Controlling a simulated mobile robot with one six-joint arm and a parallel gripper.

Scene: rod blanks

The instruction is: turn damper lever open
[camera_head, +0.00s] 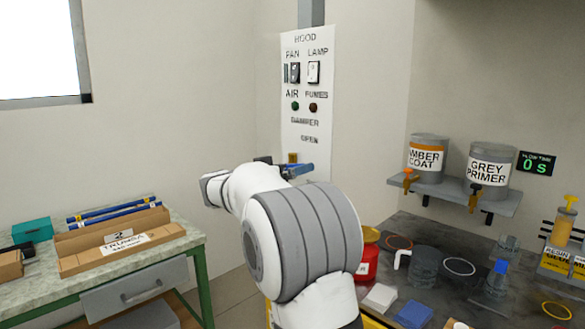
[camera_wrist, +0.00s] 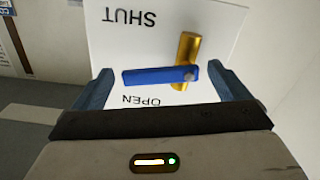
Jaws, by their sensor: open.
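The damper lever (camera_wrist: 152,76) is a flat blue bar, bolted at its right end to a brass fitting (camera_wrist: 187,46) in the wrist view. It lies nearly level across that picture, between the upside-down words SHUT above and OPEN below. My gripper (camera_wrist: 164,72) is open, with one blue-grey finger on each side of the lever; I see no clear contact. In the head view my gripper (camera_head: 284,164) is at the lower part of the white hood panel (camera_head: 323,110), by the brass fitting (camera_head: 293,157). My arm and fingers mostly hide the lever there.
A bench with a rod tray (camera_head: 120,243) stands at left. At right, a shelf (camera_head: 455,191) holds the AMBER COAT can (camera_head: 427,157) and GREY PRIMER can (camera_head: 488,168), above a dark counter (camera_head: 450,285) crowded with jars, rings and a red can (camera_head: 368,262).

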